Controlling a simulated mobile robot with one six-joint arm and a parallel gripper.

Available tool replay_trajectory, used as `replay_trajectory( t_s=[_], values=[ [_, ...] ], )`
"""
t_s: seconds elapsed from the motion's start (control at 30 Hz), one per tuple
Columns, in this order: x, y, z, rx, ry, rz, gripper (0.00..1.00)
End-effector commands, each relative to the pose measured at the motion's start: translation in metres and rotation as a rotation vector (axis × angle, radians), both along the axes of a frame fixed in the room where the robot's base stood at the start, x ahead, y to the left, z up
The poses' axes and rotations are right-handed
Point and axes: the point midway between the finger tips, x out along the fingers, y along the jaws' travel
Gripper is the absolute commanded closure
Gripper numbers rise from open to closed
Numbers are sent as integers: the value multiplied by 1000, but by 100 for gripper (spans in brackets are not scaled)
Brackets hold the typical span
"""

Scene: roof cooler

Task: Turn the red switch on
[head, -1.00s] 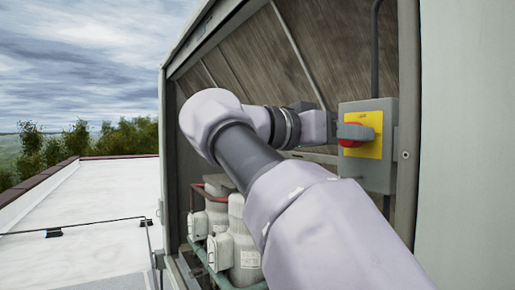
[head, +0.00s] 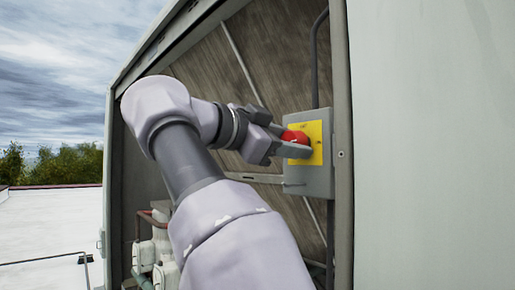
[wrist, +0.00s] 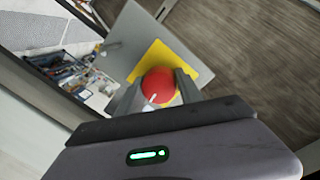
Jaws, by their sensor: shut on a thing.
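The red switch (head: 295,137) is a round red knob on a yellow plate (head: 316,130) on the front of a grey box (head: 318,180). My gripper (head: 296,146) is at the knob, with its fingers on either side of it. In the wrist view, the red knob (wrist: 158,86) sits between the two fingertips of my gripper (wrist: 158,92), which are shut on it. A small white mark shows on the knob there. The fingers hide part of the knob and the plate, and the lettering on the plate is too small to read.
The box is mounted inside the open cooler housing, beside its right frame post (head: 342,150). A dark conduit (head: 315,60) runs up from the box. White and grey compressors (head: 150,255) stand low inside. A flat white roof (head: 45,240) lies at the left.

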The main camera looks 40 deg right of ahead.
Motion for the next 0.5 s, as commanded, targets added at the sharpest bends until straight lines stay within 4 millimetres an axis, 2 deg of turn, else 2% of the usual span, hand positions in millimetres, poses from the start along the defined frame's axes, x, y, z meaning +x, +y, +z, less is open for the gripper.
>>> replay_trajectory(
  t_s=[0.5],
  values=[
    [-1, 0, 2, 2, -59, 0, 97]
  ],
)
